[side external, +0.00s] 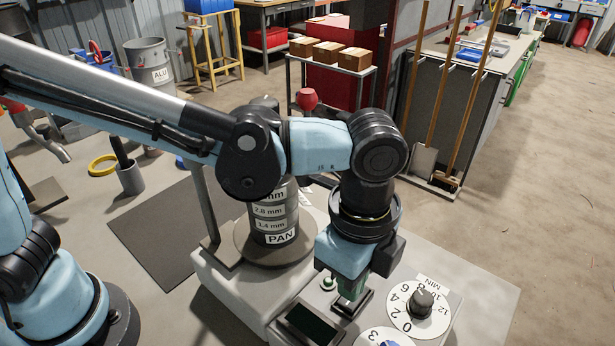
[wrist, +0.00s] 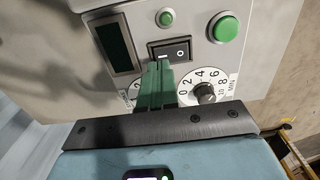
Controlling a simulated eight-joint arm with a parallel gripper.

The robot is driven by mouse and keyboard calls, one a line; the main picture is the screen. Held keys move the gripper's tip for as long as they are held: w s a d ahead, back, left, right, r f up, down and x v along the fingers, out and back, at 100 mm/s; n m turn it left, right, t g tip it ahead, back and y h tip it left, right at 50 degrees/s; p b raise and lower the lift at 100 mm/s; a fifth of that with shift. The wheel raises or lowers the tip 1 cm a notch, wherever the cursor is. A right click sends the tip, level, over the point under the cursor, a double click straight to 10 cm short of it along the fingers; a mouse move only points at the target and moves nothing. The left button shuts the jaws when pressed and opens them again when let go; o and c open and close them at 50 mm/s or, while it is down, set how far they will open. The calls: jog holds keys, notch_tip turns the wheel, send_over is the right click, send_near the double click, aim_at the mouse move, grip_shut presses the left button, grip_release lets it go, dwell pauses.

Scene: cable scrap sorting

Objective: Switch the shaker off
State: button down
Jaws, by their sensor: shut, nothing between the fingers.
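The sieve shaker (side external: 215,285) is a pale grey base carrying a dark sieve stack (side external: 272,215) marked PAN. Its black rocker switch (wrist: 181,51) shows in the wrist view, with a line mark on the left half and a round mark on the right half. I cannot tell which half is pressed in. My gripper (wrist: 158,64) has its green fingers together, empty, with the tips at the near edge of the switch's left half. Contact is unclear. In the side view my gripper (side external: 350,296) points down at the panel and partly hides the switch.
A dark display (wrist: 115,47) lies left of the switch. A small green lamp (wrist: 166,17) and a larger green button (wrist: 224,27) sit beyond it. A numbered minute dial with a black knob (side external: 422,302) is to the right. A second dial (side external: 385,338) is close by.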

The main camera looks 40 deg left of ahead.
jog(key=shift+f, duration=1.3)
jog(key=shift+f, duration=0.15)
jog(key=shift+w, duration=0.1)
jog(key=shift+w+r, duration=0.3)
jog(key=shift+w, duration=0.3)
notch_tip(320, 180, up, 14)
jog(key=s, duration=0.2)
jog(key=shift+s, duration=0.1)
